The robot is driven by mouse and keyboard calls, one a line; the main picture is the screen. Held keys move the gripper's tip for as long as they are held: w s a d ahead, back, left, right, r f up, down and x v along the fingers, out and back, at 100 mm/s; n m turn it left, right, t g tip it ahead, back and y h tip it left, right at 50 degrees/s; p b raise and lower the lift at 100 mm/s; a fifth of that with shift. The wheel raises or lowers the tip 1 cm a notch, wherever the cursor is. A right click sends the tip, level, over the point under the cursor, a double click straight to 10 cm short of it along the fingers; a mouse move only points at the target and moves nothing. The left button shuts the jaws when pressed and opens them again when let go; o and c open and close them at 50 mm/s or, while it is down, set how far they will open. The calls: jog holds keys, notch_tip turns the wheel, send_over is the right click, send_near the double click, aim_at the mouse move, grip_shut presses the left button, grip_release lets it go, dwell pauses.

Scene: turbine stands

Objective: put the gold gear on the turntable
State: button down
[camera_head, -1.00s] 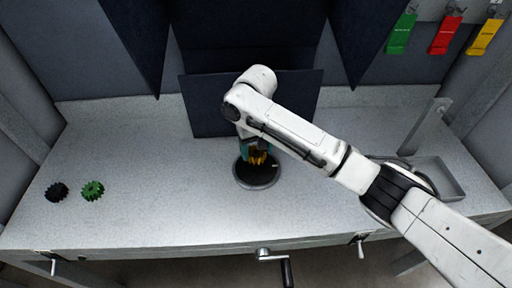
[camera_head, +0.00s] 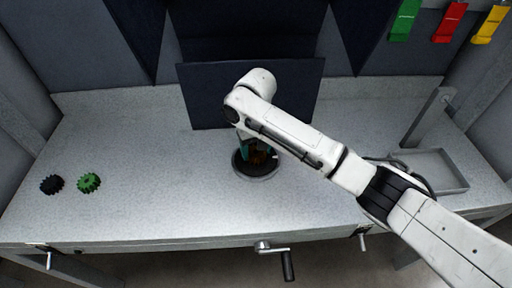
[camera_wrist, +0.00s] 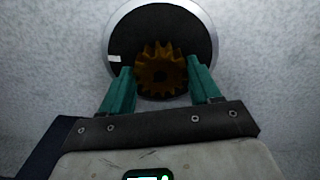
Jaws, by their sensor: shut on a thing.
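The gold gear (camera_wrist: 158,70) is between the two teal fingers of my gripper (camera_wrist: 162,82) in the wrist view, and my gripper is shut on it. The turntable (camera_wrist: 199,36) is a round black disc with a pale rim and a small white mark, directly beyond the gear. In the head view the turntable (camera_head: 246,172) lies on the bench under my gripper (camera_head: 258,157), and the gear (camera_head: 259,158) shows dimly over it, partly hidden by my gripper. I cannot tell whether the gear touches the disc.
A black gear (camera_head: 51,185) and a green gear (camera_head: 88,183) lie at the left of the bench (camera_head: 150,150). A grey tray (camera_head: 450,186) and an upright bracket (camera_head: 425,120) are at the right. A dark panel (camera_head: 205,95) stands behind the turntable. Green, red and yellow tags hang above.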

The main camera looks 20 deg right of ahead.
aim_at(256, 152)
jog(key=shift+f, duration=0.1)
grip_release()
jog(key=shift+f, duration=0.1)
dwell(0.3)
notch_tip(256, 152, up, 7)
jog(key=p, duration=0.7)
jog(key=shift+p, duration=0.3)
dwell(0.4)
